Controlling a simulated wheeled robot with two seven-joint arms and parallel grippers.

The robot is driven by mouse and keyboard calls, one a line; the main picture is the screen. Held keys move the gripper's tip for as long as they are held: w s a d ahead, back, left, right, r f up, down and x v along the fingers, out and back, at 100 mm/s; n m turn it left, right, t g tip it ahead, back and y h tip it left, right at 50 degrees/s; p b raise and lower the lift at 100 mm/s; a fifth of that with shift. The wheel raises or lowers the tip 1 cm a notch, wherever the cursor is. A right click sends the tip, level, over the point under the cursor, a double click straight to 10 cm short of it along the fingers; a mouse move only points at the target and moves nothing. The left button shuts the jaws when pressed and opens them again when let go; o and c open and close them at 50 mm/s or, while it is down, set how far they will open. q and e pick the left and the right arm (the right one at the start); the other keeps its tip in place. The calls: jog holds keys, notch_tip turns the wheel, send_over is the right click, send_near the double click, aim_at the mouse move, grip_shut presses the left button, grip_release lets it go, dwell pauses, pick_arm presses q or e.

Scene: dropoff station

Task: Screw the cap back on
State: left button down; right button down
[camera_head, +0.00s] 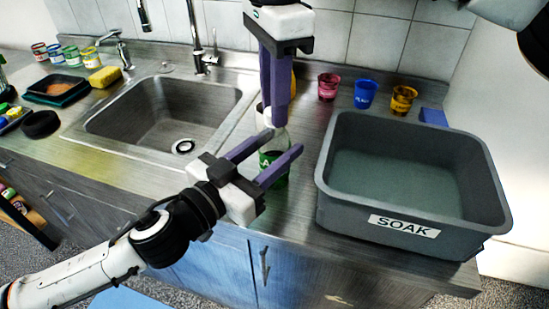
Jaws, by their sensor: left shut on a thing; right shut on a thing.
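A clear bottle with a green label (272,171) stands upright on the steel counter, right of the sink. My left gripper (285,141) comes in from the lower left, and its two purple fingers are shut on the bottle's sides. My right gripper (275,116) points straight down from above, with its purple fingertips at the bottle's top. It is shut on the cap, which its fingers hide. I cannot tell whether the cap touches the bottle's neck or how it sits there.
A grey tub marked SOAK (404,225) stands close to the right of the bottle. Red (328,87), blue (365,94) and amber (402,100) cups stand behind it. The counter's front edge is near.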

jog(key=m, duration=1.7)
jog(key=shift+m, duration=0.4)
jog(key=m, duration=0.5)
jog(key=c, duration=1.4)
grip_release()
notch_tip(320, 180, up, 12)
